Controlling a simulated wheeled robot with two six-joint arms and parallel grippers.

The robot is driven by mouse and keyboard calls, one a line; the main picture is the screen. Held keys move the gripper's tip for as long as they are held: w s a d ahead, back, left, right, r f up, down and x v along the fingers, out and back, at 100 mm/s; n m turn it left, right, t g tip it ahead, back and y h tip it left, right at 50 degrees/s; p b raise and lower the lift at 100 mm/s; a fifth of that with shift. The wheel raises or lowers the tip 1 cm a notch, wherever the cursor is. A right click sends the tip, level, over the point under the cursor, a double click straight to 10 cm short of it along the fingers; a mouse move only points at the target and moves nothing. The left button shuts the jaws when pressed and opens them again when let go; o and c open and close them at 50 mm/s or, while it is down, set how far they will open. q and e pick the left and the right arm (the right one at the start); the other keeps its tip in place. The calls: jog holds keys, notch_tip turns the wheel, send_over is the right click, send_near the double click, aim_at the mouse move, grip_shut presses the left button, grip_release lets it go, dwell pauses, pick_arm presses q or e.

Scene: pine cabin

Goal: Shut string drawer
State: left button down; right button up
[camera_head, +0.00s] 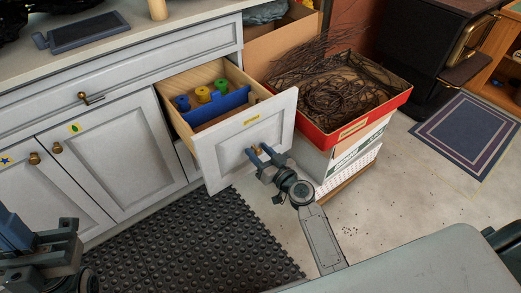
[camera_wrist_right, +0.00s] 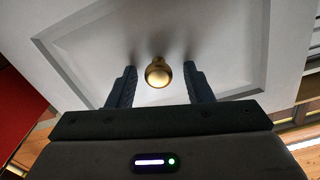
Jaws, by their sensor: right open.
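The string drawer (camera_head: 248,134) stands pulled out of the pale grey cabinet. Inside it are a blue divider (camera_head: 222,105) and several spools, green, yellow and blue. My right gripper (camera_head: 264,152) is at the drawer's front panel, around the brass knob. In the right wrist view the brass knob (camera_wrist_right: 158,72) sits between the two open fingers (camera_wrist_right: 160,88), with a gap on each side. The panel fills most of that view. Part of my left arm shows at the lower left of the head view; its fingertips cannot be made out clearly.
A red box lid of dark twigs (camera_head: 345,95) on stacked boxes stands close to the drawer's right side. Closed cabinet doors (camera_head: 112,150) are on the left. A black rubber mat (camera_head: 200,250) covers the floor below. A blue rug (camera_head: 470,130) lies far right.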

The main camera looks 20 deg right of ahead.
jog(key=shift+w, duration=0.2)
grip_shut()
